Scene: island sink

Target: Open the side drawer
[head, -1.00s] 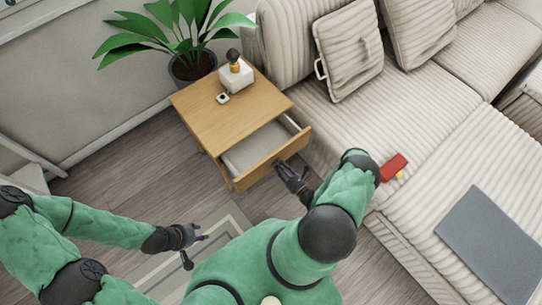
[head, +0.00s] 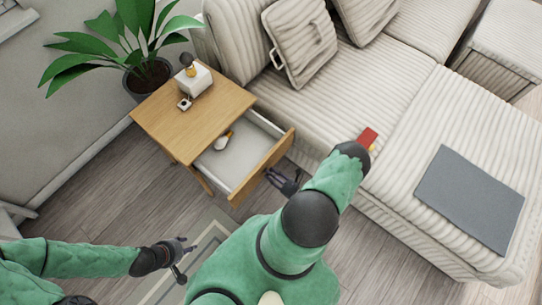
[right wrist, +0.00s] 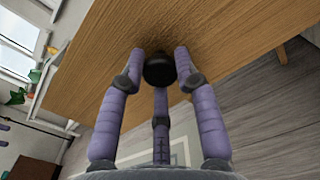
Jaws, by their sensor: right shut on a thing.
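The wooden side table (head: 190,118) stands beside the sofa with its side drawer (head: 240,152) pulled well out. The drawer's pale inside shows, with a small white and brown item (head: 224,141) in it. My right gripper (head: 272,176) is at the outer face of the drawer front. In the right wrist view, its purple fingers (right wrist: 160,62) are shut around the dark round knob (right wrist: 159,70) on the wooden front (right wrist: 225,45). My left gripper (head: 186,252) is open and empty, low over the floor, apart from the table.
A white box (head: 194,80) with a dark-topped object and a small item (head: 184,103) sit on the tabletop. A potted plant (head: 149,78) stands behind it. The striped sofa (head: 330,100) lies close on the right, holding a red object (head: 368,136) and a grey mat (head: 470,198).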

